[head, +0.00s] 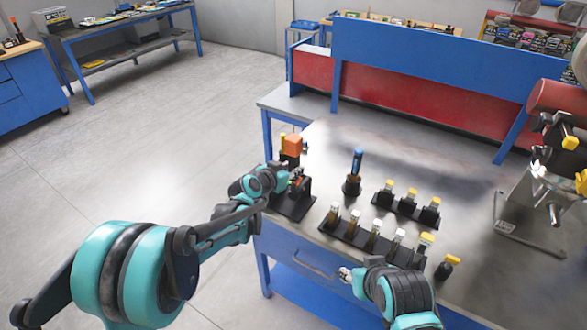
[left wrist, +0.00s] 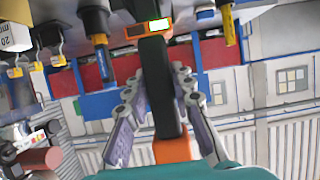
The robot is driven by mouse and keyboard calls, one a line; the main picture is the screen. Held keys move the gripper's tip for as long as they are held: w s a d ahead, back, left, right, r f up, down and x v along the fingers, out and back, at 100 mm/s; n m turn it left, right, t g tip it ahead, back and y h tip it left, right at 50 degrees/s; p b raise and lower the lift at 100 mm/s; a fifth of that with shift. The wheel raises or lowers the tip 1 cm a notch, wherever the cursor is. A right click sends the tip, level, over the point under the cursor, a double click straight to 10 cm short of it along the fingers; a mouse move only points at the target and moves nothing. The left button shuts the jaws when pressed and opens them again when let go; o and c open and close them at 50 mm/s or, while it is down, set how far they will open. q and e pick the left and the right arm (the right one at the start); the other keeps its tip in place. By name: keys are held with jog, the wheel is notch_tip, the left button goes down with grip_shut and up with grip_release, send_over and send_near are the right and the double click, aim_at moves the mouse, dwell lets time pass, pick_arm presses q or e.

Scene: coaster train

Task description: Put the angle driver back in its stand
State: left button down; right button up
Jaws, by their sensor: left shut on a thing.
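The angle driver (head: 292,144) has an orange end and a dark body. It stands roughly upright at the table's left front corner, over a black stand (head: 298,208). My left gripper (head: 290,176) is shut on its dark handle. In the left wrist view the fingers lie on both sides of the black handle (left wrist: 160,85), with the orange end below them. The arm and gripper partly hide the stand, so I cannot tell whether the driver is seated in it. My right gripper (head: 345,273) is at the table's front edge, mostly hidden, its jaws unclear.
A blue-handled tool (head: 357,162) stands upright in a black holder just right of the stand. Black racks with yellow-topped tools (head: 376,236) fill the table's front middle. A metal fixture (head: 540,205) stands at the right. The table's back middle is clear.

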pick_arm(q)
jog(key=shift+f+b, duration=0.65)
jog(key=shift+f, duration=0.05)
dwell(1.0)
jog(key=c, duration=1.2)
grip_release()
jog(key=shift+s, duration=0.1)
jog(key=v, duration=1.2)
jog(key=s+a+f+n+g+y, duration=0.1)
jog(key=s+a+f+n+y, duration=0.1)
jog(key=s+a, duration=0.3)
jog(key=s+a+f+n+g+y, duration=0.1)
jog(key=s+a, duration=0.5)
jog(key=s, duration=0.7)
jog(key=s+a+f+n+g+y, duration=0.1)
jog(key=s+a+n+y, duration=0.3)
jog(key=s, duration=0.5)
jog(key=shift+a+f+g+y, duration=0.4)
jog(key=shift+a+f, duration=0.4)
jog(key=shift+a, duration=0.3)
